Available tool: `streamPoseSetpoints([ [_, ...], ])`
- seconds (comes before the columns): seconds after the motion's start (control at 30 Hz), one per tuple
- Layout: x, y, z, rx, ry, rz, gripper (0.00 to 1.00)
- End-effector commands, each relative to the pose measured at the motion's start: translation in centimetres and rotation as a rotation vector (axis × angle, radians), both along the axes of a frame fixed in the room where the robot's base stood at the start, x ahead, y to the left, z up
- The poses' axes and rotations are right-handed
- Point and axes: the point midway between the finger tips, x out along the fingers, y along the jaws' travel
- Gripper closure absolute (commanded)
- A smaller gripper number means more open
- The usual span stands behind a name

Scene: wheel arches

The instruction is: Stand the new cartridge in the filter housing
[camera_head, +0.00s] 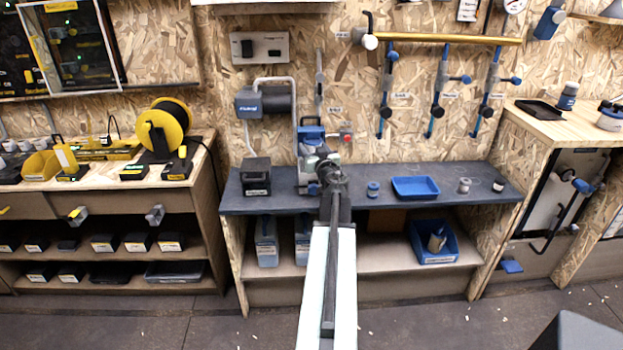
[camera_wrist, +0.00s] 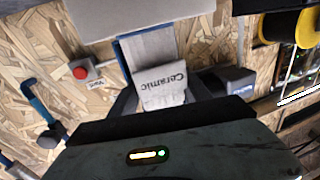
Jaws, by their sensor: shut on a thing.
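My gripper (camera_head: 326,160) reaches out over the dark workbench, seen from behind in the head view. In the wrist view it is shut on a pale grey cartridge (camera_wrist: 165,84) marked "Ceramic", whose lettering appears upside down. A blue-topped unit (camera_head: 311,132), which looks like the filter housing, stands at the back of the bench, just beyond and left of my gripper. My arm hides part of it. In the wrist view a blue edge (camera_wrist: 126,58) shows behind the cartridge. I cannot tell whether cartridge and housing touch.
On the bench (camera_head: 290,203) are a black box (camera_head: 256,176) at left, a blue tray (camera_head: 415,187) and small containers at right. A red button (camera_head: 346,137) is on the wall. A blue bin (camera_head: 433,242) sits on the shelf below.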

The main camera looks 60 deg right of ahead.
Motion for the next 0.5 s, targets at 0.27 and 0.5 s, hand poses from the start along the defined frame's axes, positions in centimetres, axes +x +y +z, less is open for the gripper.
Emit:
streamPoseSetpoints([
  [0.27,0.0,0.0,-2.0,0.000,0.000,0.001,0.90],
  [0.5,0.1,0.1,-5.5,0.000,0.000,0.001,0.90],
])
